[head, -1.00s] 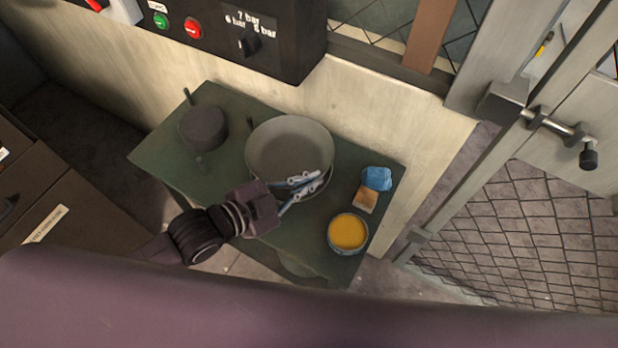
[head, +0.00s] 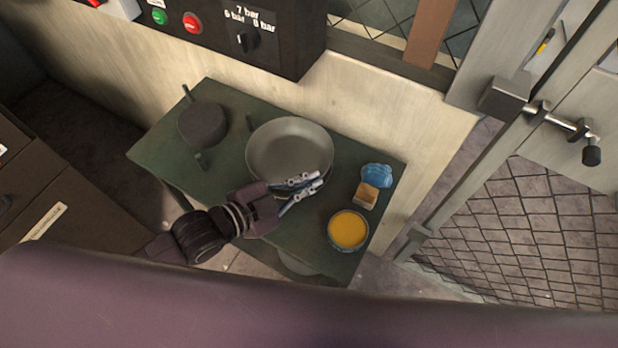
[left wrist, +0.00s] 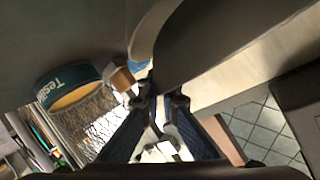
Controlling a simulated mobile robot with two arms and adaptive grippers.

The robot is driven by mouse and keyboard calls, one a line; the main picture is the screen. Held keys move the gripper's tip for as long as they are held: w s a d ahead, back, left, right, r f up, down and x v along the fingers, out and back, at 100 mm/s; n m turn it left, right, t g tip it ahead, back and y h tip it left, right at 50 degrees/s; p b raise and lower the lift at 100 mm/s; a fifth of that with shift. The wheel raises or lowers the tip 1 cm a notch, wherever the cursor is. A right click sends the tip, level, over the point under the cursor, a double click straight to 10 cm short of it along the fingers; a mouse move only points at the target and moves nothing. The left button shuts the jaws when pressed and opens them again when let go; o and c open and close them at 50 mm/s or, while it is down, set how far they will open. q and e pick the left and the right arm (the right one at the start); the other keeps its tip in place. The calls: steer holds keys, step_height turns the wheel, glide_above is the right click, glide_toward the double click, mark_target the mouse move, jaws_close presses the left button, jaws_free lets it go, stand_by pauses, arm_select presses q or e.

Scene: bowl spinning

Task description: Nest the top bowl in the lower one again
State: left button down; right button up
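A wide grey bowl (head: 290,148) sits on the dark green table, its open side up. Below its near edge a darker rim shows, likely the lower bowl; most of it is hidden, so I cannot tell exactly how the two sit together. My left gripper (head: 321,179) is at the near right rim of the grey bowl, with a small gap between its fingertips. In the left wrist view the fingertips (left wrist: 162,93) are also apart, just below a large dark curved surface. My right gripper is not in view.
On the green table (head: 232,165) stand a dark round block (head: 203,124), a tub with yellow-orange contents (head: 348,230), a tan block (head: 366,196) and a blue item (head: 377,176). A control box (head: 270,40) is behind; a mesh gate (head: 520,230) is at right.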

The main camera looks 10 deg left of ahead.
arm_select(q)
steer(key=shift+f, duration=0.3)
steer(key=c, duration=2.6)
jaws_free()
steer(key=shift+c, duration=0.2)
steer(key=o, duration=0.6)
steer(key=shift+c, duration=0.2)
steer(key=shift+f, duration=0.1)
steer(key=p+v, duration=0.6)
steer(key=v, duration=0.4)
